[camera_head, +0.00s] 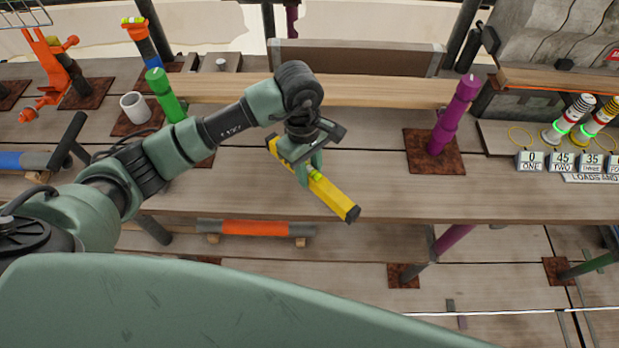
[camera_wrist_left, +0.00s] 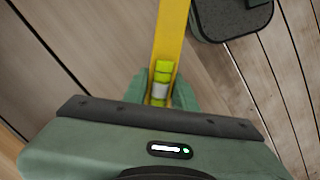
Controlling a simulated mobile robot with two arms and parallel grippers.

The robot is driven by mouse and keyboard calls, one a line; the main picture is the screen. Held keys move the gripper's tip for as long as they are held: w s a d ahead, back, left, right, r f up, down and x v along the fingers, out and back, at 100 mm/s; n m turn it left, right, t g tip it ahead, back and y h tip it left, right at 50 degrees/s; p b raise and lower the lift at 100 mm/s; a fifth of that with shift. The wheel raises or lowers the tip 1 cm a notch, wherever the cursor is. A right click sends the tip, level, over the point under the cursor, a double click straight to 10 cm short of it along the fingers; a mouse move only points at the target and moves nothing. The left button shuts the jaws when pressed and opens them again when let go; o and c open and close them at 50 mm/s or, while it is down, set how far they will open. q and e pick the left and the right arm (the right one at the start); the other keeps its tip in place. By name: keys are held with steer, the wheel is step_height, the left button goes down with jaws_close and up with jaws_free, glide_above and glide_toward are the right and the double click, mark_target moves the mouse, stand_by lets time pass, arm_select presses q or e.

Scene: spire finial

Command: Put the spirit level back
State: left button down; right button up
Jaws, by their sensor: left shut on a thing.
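The spirit level (camera_head: 335,196) is a yellow bar with dark end caps and a bright green vial near its middle. My left gripper (camera_head: 311,172) is shut on it around the middle and holds it over the plank deck. The level lies slantwise, with its near end toward the lower right. In the left wrist view the level (camera_wrist_left: 171,35) runs up from between the fingers of the gripper (camera_wrist_left: 160,92), with the green vial just ahead of them. Whether it touches the boards below cannot be told. My right gripper is not in view.
A green post (camera_head: 166,96) and a purple post (camera_head: 455,115) stand left and right of the deck. A white cup (camera_head: 134,107) is at the left. Numbered blocks (camera_head: 562,162) and ringed cones (camera_head: 571,115) are at the right. An orange-and-grey tube (camera_head: 256,228) lies lower down.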

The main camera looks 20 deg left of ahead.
mark_target(310, 183)
arm_select(q)
step_height(310, 183, down, 4)
steer(key=shift+f+p, duration=0.1)
steer(key=shift+p, duration=0.3)
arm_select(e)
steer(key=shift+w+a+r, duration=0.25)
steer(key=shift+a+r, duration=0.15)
arm_select(q)
steer(key=shift+f, duration=0.2)
steer(key=c, duration=1.1)
jaws_free()
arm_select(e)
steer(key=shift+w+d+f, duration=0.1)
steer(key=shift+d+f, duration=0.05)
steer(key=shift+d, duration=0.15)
